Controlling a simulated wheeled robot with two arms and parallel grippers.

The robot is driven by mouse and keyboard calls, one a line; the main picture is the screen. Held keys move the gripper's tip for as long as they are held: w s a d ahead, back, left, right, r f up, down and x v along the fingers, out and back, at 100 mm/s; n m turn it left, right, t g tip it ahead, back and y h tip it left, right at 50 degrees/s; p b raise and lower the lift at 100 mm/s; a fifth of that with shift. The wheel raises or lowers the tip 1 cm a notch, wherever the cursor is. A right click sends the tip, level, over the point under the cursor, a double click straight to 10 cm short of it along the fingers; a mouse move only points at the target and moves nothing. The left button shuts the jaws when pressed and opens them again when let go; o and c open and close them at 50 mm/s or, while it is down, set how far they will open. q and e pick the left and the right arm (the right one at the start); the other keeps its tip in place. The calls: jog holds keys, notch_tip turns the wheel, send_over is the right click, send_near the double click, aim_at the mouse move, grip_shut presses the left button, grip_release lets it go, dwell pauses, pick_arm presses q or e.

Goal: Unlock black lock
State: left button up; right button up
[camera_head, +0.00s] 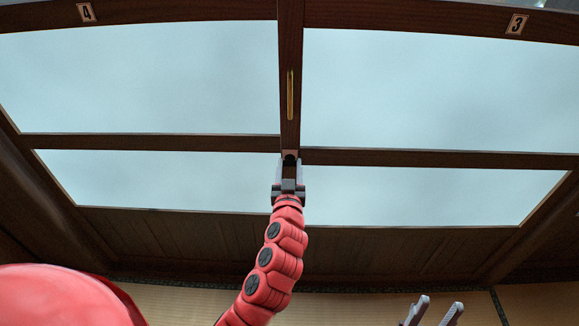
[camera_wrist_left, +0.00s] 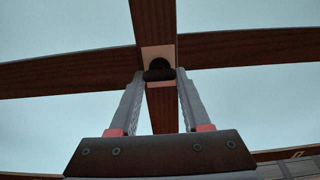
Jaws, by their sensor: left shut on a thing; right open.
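The black lock (camera_head: 290,159) sits where the dark wooden bars of the sliding doors cross, near the middle of the head view. In the left wrist view the black lock (camera_wrist_left: 159,71) is a small dark knob on a pale plate. My left gripper (camera_head: 289,164) reaches up to it, with one finger on each side. In the left wrist view the fingertips of my left gripper (camera_wrist_left: 160,77) are shut on the lock. My right gripper (camera_head: 441,302) is open and empty at the lower right, well away from the doors.
Two framed doors with pale panes (camera_head: 150,75) fill the view, with number plates 4 (camera_head: 86,12) and 3 (camera_head: 516,24) above them. A thin gold strip (camera_head: 290,95) runs down the middle post. Tatami floor (camera_head: 350,306) lies below.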

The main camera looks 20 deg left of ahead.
pick_arm(q)
grip_shut()
jog(key=m, duration=0.3)
jog(key=shift+d+b, duration=0.1)
jog(key=shift+b, duration=0.25)
jog(key=m, duration=0.2)
jog(key=shift+m, duration=0.4)
jog(key=m, duration=0.2)
jog(key=shift+m, duration=0.4)
jog(key=m, duration=0.4)
jog(key=shift+d+p, duration=0.1)
jog(key=shift+p, duration=0.2)
jog(key=m+p, duration=0.1)
jog(key=m, duration=0.4)
jog(key=shift+f, duration=0.2)
jog(key=shift+m, duration=0.3)
